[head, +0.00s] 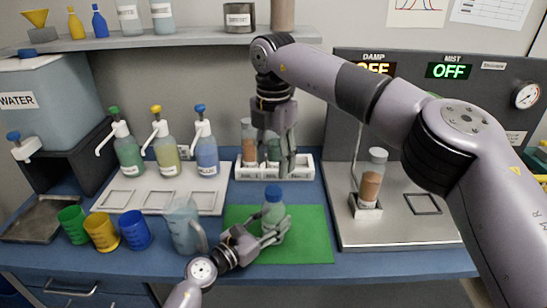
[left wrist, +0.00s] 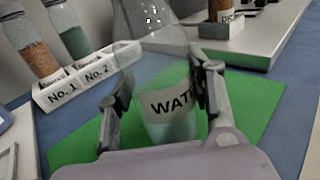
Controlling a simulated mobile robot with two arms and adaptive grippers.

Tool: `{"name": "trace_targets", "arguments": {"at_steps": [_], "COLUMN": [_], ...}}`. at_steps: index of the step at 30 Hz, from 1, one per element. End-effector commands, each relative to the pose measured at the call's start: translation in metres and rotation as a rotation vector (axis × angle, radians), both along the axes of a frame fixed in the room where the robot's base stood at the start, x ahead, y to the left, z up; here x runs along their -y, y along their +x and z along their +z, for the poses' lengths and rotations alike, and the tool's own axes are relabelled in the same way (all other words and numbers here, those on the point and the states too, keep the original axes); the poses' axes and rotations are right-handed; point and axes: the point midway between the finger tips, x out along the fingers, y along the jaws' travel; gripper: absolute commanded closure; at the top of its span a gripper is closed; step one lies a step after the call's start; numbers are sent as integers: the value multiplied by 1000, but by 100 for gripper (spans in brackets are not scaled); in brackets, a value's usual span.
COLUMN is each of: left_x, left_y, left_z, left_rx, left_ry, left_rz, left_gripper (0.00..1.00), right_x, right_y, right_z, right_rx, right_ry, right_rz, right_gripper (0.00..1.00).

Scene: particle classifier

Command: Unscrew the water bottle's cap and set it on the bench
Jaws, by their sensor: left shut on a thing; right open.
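The water bottle (head: 272,212), clear with a blue cap (head: 273,193), stands upright on the green mat (head: 310,235). The cap is on its top. My left gripper (head: 270,231) is shut on the bottle's body from the front. In the left wrist view, the bottle (left wrist: 168,105) with its "WATER" label, partly hidden, is between the two fingers; its cap is out of that view. My right gripper (head: 280,168) is open and points down, in front of the vial rack, above and behind the cap and apart from it.
The white rack (head: 300,172) with vials stands behind the mat. A clear pitcher (head: 183,228) is close left of my left gripper, with colored cups (head: 103,232) beyond. A metal station with a vial (head: 371,180) is at right. The mat's right part is clear.

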Motion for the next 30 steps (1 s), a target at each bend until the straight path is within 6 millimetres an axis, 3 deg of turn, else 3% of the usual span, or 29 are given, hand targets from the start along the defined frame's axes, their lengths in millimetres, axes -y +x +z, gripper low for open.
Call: {"name": "trace_targets", "arguments": {"at_steps": [6,13,20,30], "left_x": [0,0,0,0], "left_y": [0,0,0,0], "left_z": [-1,-1,-1,-1], "left_rx": [0,0,0,0], "left_ry": [1,1,1,1], "left_rz": [1,1,1,1], "left_gripper": [100,100,100,100], "right_x": [0,0,0,1], "right_y": [0,0,0,0], "right_z": [0,0,-5,-53], "right_rx": [-2,-2,-1,-3], "right_ry": [0,0,0,-1], "right_rz": [-446,-785,-903,-905], "right_gripper": [50,50,50,50]}}
